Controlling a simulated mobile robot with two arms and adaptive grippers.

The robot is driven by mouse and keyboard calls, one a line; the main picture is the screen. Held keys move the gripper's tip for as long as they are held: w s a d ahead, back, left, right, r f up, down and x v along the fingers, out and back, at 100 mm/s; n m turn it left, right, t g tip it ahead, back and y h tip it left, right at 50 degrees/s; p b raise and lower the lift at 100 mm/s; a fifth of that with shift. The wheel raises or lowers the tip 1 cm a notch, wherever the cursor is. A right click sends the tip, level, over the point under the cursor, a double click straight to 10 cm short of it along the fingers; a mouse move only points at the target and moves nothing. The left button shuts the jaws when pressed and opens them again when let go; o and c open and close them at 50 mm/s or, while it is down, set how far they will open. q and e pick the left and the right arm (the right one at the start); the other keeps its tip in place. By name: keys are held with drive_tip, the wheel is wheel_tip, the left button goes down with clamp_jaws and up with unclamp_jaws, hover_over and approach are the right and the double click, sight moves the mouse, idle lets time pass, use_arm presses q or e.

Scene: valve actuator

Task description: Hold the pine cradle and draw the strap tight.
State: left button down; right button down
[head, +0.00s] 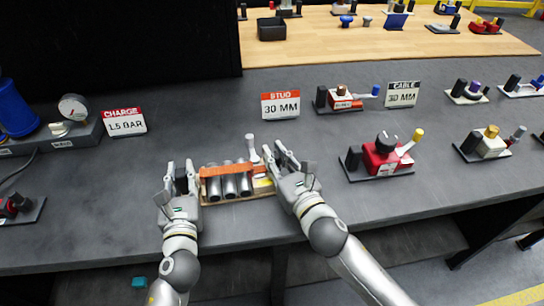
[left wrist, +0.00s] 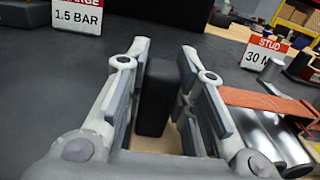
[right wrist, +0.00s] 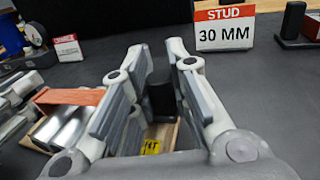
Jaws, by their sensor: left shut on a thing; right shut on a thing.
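The pine cradle (head: 264,191) lies on the grey bench with several silver cylinders (head: 229,187) side by side in it. An orange strap (head: 225,169) crosses over their tops; it also shows in the right wrist view (right wrist: 70,97). My left gripper (head: 182,178) is shut on an upright black block (left wrist: 156,98) at the cradle's left end. My right gripper (head: 273,162) is at the right end, shut on a dark piece (right wrist: 161,100) above the wood and a yellow label (right wrist: 151,147). Its fingers partly hide how that piece meets the strap.
A pale lever (head: 250,143) stands behind the cradle, close to my right gripper. A STUD 30 MM sign (head: 280,105) stands behind. A red valve fixture (head: 383,157) is to the right. A CHARGE 1.5 BAR sign (head: 124,122) and gauge (head: 73,107) are at left.

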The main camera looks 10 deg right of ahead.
use_arm(q)
drive_tip(key=shift+f, duration=0.2)
use_arm(e)
drive_tip(key=d, duration=0.5)
drive_tip(key=shift+w+d, duration=0.15)
drive_tip(key=shift+d, duration=0.2)
drive_tip(key=c, duration=1.3)
unclamp_jaws()
drive_tip(key=shift+c, duration=0.2)
drive_tip(key=shift+a, duration=0.1)
drive_tip(key=shift+v, duration=6.05)
use_arm(q)
drive_tip(key=c, duration=1.1)
unclamp_jaws()
drive_tip(key=shift+c, duration=0.2)
use_arm(e)
drive_tip(key=shift+w, duration=0.1)
use_arm(q)
drive_tip(key=shift+r, duration=0.1)
